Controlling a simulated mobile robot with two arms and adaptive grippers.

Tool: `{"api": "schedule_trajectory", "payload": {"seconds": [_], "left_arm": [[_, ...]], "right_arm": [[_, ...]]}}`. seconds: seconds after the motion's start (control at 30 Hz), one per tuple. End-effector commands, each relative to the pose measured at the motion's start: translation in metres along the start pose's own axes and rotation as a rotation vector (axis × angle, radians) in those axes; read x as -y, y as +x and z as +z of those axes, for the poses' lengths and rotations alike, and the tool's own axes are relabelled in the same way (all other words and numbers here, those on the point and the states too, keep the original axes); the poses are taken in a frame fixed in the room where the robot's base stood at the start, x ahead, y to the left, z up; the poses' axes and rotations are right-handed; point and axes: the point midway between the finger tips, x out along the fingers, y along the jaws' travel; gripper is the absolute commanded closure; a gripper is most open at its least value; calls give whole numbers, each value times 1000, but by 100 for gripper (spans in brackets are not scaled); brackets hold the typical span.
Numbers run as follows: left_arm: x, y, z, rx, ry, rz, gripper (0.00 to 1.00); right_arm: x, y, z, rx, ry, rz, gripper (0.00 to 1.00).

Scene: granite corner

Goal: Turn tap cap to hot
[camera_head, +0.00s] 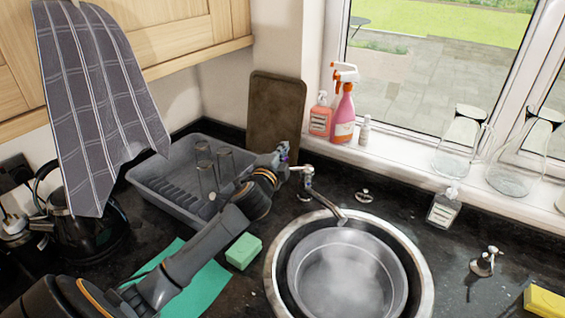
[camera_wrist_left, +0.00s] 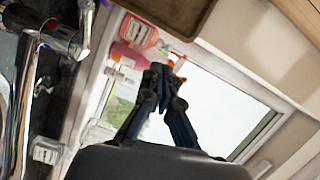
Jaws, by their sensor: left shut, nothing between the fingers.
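The chrome tap (camera_head: 308,182) stands behind the round sink, its spout reaching down over the sink's back rim. A short pale lever or cap (camera_head: 300,168) shows at its top left, small; I cannot tell its setting. In the left wrist view, part of the chrome tap (camera_wrist_left: 85,25) shows at the upper left. My left gripper (camera_head: 281,152) is just left of and behind the tap top, partly hidden by its own arm. In the left wrist view its fingers (camera_wrist_left: 158,82) are closed together, empty and apart from the tap. My right gripper is out of view.
The sink (camera_head: 421,262) holds a grey steaming basin (camera_head: 390,250). A grey dish rack (camera_head: 160,190) with glasses lies left, below my arm. A brown board (camera_head: 275,112) leans behind the gripper. A soap bottle (camera_head: 444,207) stands right.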

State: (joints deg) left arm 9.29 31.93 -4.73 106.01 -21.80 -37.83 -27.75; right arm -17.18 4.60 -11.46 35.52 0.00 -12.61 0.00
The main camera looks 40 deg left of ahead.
Motion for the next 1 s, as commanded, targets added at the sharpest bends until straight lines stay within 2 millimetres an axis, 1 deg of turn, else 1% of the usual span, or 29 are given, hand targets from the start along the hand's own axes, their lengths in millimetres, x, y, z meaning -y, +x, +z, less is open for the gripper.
{"api": "schedule_trajectory", "payload": {"seconds": [0.07,0.13,0.17,0.27,0.3,0.4,0.47,0.53,0.6,0.73,0.8,0.87,1.0], "left_arm": [[-1,0,-2,13,1,9,100],[-13,2,-3,52,3,32,100],[-20,2,-4,76,5,45,100],[-52,1,-12,191,18,98,100],[-64,-1,-18,246,28,117,100],[-88,-13,-36,386,53,147,100],[-96,-23,-49,465,68,149,100],[-100,-36,-64,546,79,141,100],[-100,-50,-77,615,88,123,100],[-96,-69,-95,699,92,88,100],[-94,-75,-100,724,90,76,100],[-93,-77,-101,735,90,69,100],[-96,-69,-93,742,92,66,100]], "right_arm": [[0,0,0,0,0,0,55],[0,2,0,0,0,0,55],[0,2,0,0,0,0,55],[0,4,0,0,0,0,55],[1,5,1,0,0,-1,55],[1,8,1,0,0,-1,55],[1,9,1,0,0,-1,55],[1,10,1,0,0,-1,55],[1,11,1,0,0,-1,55],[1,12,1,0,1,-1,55],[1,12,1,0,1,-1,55],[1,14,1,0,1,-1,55],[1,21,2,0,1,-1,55]]}}
